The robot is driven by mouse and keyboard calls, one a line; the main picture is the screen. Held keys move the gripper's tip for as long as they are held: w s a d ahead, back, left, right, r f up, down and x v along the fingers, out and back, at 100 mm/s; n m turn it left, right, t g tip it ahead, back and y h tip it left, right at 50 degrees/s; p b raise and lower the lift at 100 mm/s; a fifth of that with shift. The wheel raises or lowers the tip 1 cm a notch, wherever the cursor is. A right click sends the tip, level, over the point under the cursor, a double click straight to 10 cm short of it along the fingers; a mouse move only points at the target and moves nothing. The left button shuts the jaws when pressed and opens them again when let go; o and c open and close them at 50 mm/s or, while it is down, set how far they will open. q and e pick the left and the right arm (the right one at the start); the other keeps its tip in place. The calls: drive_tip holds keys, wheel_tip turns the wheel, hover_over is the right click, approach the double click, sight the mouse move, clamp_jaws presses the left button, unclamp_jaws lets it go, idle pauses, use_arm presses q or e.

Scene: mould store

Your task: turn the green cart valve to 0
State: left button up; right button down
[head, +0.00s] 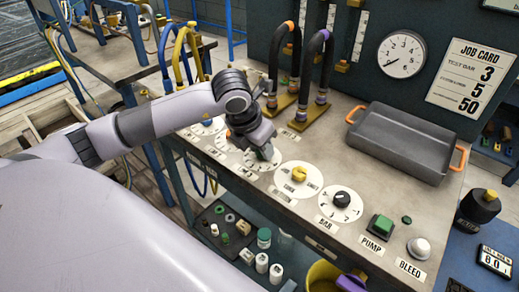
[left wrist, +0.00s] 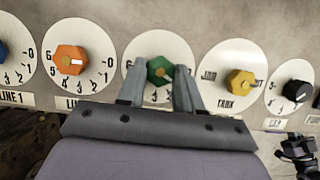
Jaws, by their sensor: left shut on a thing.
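I cannot read clearly where the knob points. In the head view my left gripper (head: 262,152) comes down over the dial and mostly hides the knob. My right gripper is not clearly in view.
An orange knob (left wrist: 70,60) is left of the green one, and a yellow TANK knob (left wrist: 241,83) is right. The black BAR knob (head: 341,198), green PUMP button (head: 381,226) and grey tray (head: 405,141) are farther right. Hooked hoses (head: 315,70) stand behind.

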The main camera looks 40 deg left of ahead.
use_arm(q)
drive_tip(key=n+y+b, duration=0.1)
drive_tip(key=n, duration=0.2)
drive_tip(key=shift+d, duration=0.2)
drive_tip(key=shift+n+y+b, duration=0.5)
drive_tip(key=shift+n+y, duration=0.1)
drive_tip(key=shift+n, duration=0.7)
drive_tip(key=o, duration=1)
drive_tip(key=shift+g, duration=0.3)
drive_tip(key=shift+o, duration=0.2)
drive_tip(key=v, duration=0.7)
drive_tip(key=shift+r, duration=0.1)
drive_tip(key=shift+s, duration=0.1)
